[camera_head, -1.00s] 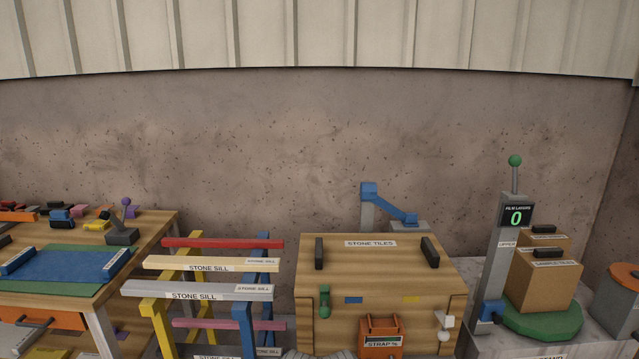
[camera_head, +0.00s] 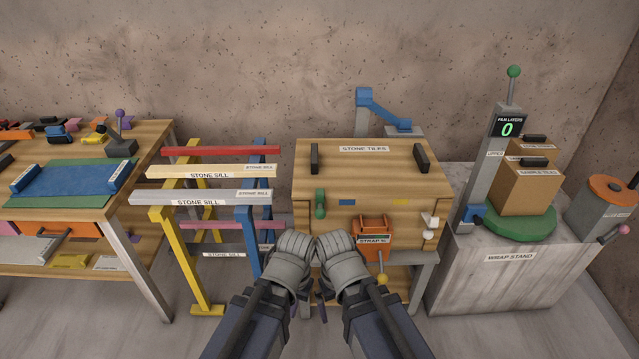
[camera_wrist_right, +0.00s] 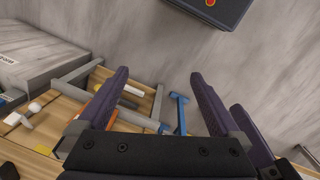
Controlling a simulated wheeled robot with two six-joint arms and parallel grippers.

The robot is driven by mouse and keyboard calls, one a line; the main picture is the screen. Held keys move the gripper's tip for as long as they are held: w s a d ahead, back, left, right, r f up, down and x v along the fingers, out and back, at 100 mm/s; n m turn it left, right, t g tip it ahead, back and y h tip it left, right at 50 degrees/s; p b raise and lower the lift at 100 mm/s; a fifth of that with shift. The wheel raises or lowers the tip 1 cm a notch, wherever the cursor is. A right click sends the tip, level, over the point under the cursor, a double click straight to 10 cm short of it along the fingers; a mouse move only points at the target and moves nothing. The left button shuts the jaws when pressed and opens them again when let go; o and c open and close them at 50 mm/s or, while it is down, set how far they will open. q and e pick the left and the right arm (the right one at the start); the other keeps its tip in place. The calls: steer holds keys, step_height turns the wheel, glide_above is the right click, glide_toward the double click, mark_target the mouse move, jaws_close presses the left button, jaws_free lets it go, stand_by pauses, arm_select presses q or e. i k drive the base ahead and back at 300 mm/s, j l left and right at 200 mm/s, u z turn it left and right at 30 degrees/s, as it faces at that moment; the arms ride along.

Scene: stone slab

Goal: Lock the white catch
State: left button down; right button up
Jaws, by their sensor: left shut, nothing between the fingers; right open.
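The white catch (camera_head: 429,221) is on the right end of the front of the wooden "STONE TILES" crate (camera_head: 378,188), with a rounded white knob below it. White catch parts also show at the left of the right wrist view (camera_wrist_right: 34,107). My left gripper (camera_head: 293,248) and right gripper (camera_head: 340,246) are side by side in front of the crate, low and left of the catch, apart from it. The left is shut and empty. The right is open, its dark purple fingers spread in the right wrist view (camera_wrist_right: 162,78); nothing shows between them.
A green catch (camera_head: 320,204) is on the crate's left front, and an orange strap dispenser (camera_head: 372,231) stands between the catches. A rack of sills (camera_head: 200,200) is to the left. The wrap stand (camera_head: 510,275) is close on the right. A blue-armed device (camera_head: 380,108) is behind.

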mark_target(433, 222)
steer(key=i+j+z, duration=0.25)
steer(key=j, duration=0.2)
steer(key=i+j+z, duration=0.1)
steer(key=j+z, duration=0.15)
steer(key=j, duration=0.15)
steer(key=i+j+z, duration=0.1)
steer(key=j+z, duration=0.15)
steer(key=j, duration=0.25)
steer(key=i+j+z, duration=0.1)
steer(key=j+z, duration=0.15)
steer(key=j, duration=0.25)
